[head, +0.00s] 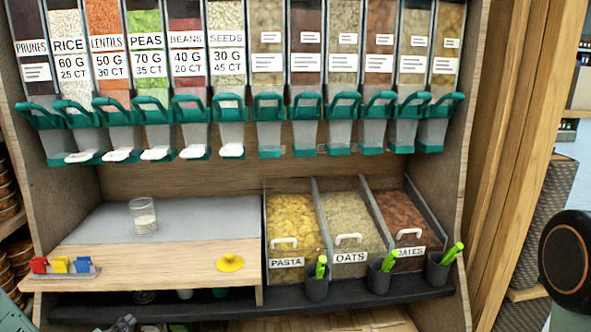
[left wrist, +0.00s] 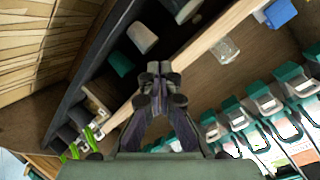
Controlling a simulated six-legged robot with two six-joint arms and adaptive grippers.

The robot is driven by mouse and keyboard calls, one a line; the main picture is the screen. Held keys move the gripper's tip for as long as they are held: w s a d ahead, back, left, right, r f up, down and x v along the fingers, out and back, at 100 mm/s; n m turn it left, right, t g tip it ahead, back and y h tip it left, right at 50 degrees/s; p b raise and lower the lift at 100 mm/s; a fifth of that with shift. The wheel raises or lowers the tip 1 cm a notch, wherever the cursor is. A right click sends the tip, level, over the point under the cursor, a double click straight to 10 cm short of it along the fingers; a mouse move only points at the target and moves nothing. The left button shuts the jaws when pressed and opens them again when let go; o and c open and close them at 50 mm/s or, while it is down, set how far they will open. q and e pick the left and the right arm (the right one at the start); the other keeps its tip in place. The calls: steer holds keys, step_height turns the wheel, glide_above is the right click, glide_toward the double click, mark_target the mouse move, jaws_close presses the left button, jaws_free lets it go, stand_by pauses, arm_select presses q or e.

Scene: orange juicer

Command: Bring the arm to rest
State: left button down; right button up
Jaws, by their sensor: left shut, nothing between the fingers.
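My left gripper (head: 125,323) shows only as a small dark part at the bottom edge of the head view, below the front of the lower shelf. In the left wrist view its fingers (left wrist: 159,68) are together with nothing between them. A glass (head: 143,216) with some pale contents stands upright on the grey counter top (head: 200,215), apart from the gripper. The glass also shows in the left wrist view (left wrist: 225,50). My right gripper is not in view. No orange juicer is visible.
A row of dispensers with teal handles (head: 190,108) hangs above the counter. Bins of pasta (head: 292,225), oats (head: 348,222) and dates (head: 402,218) stand at right, with dark cups holding green-handled tools (head: 317,285) before them. Coloured clips (head: 60,265) and a yellow knob (head: 230,263) are on the counter front.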

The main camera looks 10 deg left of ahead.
arm_select(q)
steer(key=s+d+f+n+g+h, duration=0.25)
steer(key=s+d+f, duration=0.2)
steer(key=d, duration=0.35)
steer(key=s+d+f+n+g+h, duration=0.1)
steer(key=s+d+f+n+g, duration=0.35)
steer(key=d, duration=0.25)
steer(key=s+d+g, duration=0.3)
steer(key=s+d, duration=0.2)
steer(key=s, duration=0.5)
steer(key=s+d+f+g, duration=0.1)
steer(key=s+d+g, duration=0.2)
steer(key=s, duration=0.8)
steer(key=shift+d+g, duration=0.4)
steer(key=shift+d, duration=0.65)
steer(key=shift+a, duration=0.1)
